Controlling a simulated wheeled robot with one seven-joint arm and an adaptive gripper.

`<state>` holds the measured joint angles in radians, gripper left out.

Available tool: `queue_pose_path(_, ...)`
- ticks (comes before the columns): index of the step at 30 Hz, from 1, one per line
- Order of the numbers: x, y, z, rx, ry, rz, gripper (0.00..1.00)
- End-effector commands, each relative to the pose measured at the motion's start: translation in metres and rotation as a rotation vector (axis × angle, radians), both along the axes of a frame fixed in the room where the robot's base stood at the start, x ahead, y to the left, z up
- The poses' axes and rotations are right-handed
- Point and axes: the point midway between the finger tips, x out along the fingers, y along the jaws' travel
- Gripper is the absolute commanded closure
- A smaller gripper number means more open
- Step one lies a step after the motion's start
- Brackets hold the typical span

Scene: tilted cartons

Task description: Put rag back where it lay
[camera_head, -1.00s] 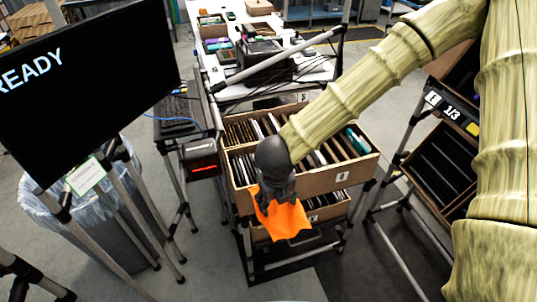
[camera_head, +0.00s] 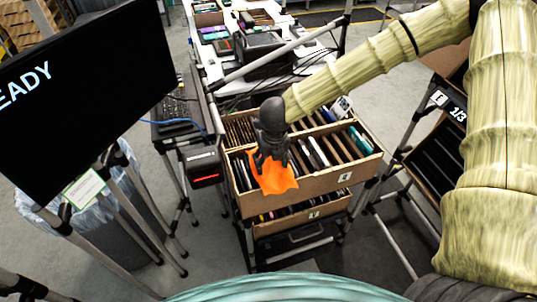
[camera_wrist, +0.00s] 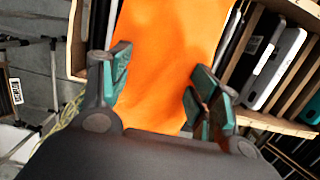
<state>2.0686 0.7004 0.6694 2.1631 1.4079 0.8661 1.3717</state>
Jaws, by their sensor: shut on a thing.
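The orange rag (camera_head: 274,180) hangs from my gripper (camera_head: 270,155) in the head view, over the left front corner of the upper tilted carton (camera_head: 325,182). My gripper is shut on the rag, pointing down. In the wrist view the rag (camera_wrist: 168,65) spreads out between and beyond the two dark-green-padded fingers of my gripper (camera_wrist: 160,95). The rag covers part of the carton's front wall and some of the slots. I cannot tell whether its lower edge touches the carton.
The carton holds several upright phone-like devices (camera_wrist: 278,68) between dividers. A lower carton (camera_head: 300,217) sits beneath. A black monitor (camera_head: 80,90) stands left, above a lined bin (camera_head: 125,215). A cluttered white table (camera_head: 225,65) is behind; a slotted rack (camera_head: 432,155) stands right.

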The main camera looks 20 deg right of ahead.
Motion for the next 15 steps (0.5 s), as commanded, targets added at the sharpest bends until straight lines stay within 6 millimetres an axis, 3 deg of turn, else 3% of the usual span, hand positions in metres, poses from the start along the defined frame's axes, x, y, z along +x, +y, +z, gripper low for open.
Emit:
queue_pose_path(6, 0.031, -0.005, -0.001, 0.000, 0.001, 0.001, 0.64)
queue_pose_path(15, 0.045, -0.006, -0.009, 0.000, 0.003, 0.005, 0.64)
